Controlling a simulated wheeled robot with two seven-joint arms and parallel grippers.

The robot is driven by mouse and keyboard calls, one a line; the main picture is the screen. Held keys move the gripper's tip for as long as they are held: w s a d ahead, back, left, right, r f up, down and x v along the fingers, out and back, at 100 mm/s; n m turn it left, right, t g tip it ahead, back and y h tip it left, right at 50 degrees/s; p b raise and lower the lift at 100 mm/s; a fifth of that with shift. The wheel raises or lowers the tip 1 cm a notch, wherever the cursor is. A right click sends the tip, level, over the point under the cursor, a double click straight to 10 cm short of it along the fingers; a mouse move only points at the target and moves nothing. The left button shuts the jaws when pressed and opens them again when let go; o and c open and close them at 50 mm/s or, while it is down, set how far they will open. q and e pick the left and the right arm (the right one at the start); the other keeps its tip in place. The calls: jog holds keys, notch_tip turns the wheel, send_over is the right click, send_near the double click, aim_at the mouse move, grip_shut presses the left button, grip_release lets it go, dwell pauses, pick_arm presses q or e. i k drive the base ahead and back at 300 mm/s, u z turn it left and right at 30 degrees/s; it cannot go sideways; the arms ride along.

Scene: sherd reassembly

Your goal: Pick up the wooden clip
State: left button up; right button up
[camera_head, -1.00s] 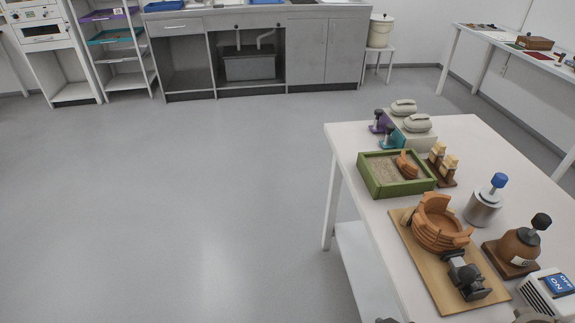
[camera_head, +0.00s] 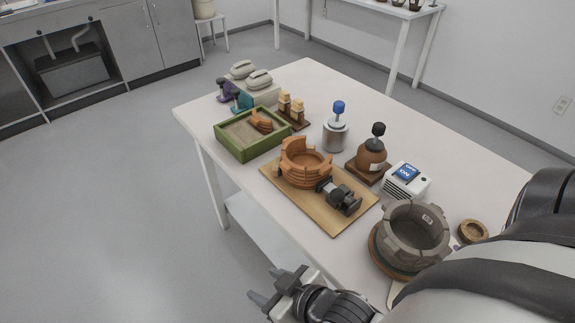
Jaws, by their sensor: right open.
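Two pale wooden clips, one at the left (camera_head: 285,100) and one at the right (camera_head: 298,109), stand upright side by side on a dark brown stand (camera_head: 294,122) toward the back of the table. My right gripper (camera_head: 264,284) is at the bottom of the view, by the table's front edge, well apart from the clips. Its fingers point left, spread apart with nothing between them. My left gripper is not in view.
On the white table (camera_head: 452,146), a green sand tray (camera_head: 250,149) is beside the clip stand. A wooden board (camera_head: 335,222) holds a partial orange pot (camera_head: 304,163) and a dark clamp.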

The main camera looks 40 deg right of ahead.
aim_at(285, 96)
jog(key=u, duration=0.6)
jog(key=i, duration=2.15)
jog(key=z, duration=2.4)
